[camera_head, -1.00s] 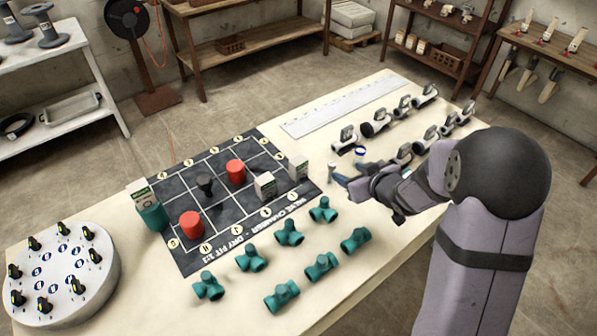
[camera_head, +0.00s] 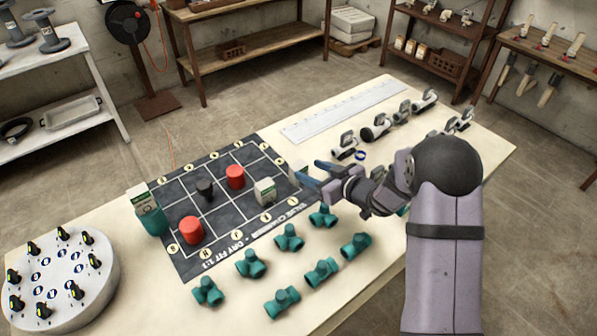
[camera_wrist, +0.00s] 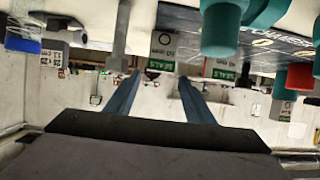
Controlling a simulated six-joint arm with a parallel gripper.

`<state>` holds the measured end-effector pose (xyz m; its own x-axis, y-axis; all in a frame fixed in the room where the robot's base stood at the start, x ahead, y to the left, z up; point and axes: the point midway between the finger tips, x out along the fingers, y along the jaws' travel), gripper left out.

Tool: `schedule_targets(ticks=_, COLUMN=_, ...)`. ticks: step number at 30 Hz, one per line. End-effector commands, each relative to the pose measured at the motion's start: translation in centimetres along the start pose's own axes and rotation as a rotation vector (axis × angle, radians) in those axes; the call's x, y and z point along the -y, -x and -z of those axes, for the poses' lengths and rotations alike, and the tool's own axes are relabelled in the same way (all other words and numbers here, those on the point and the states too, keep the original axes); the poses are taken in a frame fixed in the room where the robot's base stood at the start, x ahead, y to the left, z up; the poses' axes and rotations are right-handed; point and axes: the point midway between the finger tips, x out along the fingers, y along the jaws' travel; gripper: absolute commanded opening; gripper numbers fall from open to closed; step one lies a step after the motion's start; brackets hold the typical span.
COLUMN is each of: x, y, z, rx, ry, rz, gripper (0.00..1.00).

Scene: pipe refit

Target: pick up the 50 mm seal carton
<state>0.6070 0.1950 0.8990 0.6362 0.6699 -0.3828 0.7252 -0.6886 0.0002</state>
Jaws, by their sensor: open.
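Three white cartons with green bands stand on the dark mat. One carton (camera_head: 294,178) is at the mat's right edge, partly hidden by my gripper (camera_head: 311,170). A second carton (camera_head: 265,190) stands to its left, and a third (camera_head: 139,196) is by the teal cylinder at the mat's left. I cannot read which is 50 mm. In the wrist view, a carton with a green SEALS label (camera_wrist: 160,52) sits ahead between the blue fingers of my gripper (camera_wrist: 159,75), which are apart and empty. Another carton (camera_wrist: 222,69) shows to its right. I see no contact.
Red cylinders (camera_head: 235,177) and a dark post-like part (camera_head: 205,188) share the mat (camera_head: 225,215). Several teal tees (camera_head: 289,238) stand close in front of my gripper. Valves (camera_head: 375,128) and a ruler (camera_head: 345,111) lie behind. A round knob-covered disc (camera_head: 65,285) is at far left.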

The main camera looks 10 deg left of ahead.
Motion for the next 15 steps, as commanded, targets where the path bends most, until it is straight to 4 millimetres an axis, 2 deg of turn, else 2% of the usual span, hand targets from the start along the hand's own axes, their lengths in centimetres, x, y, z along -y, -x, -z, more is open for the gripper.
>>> schedule_targets(ticks=4, x=0.0, y=-1.3, z=0.0, rx=0.001, ry=-0.001, rz=0.0, gripper=0.48)
schedule_targets(ticks=15, x=0.0, y=-2.4, z=0.1, rx=0.001, ry=-0.001, rz=0.0, gripper=0.48)
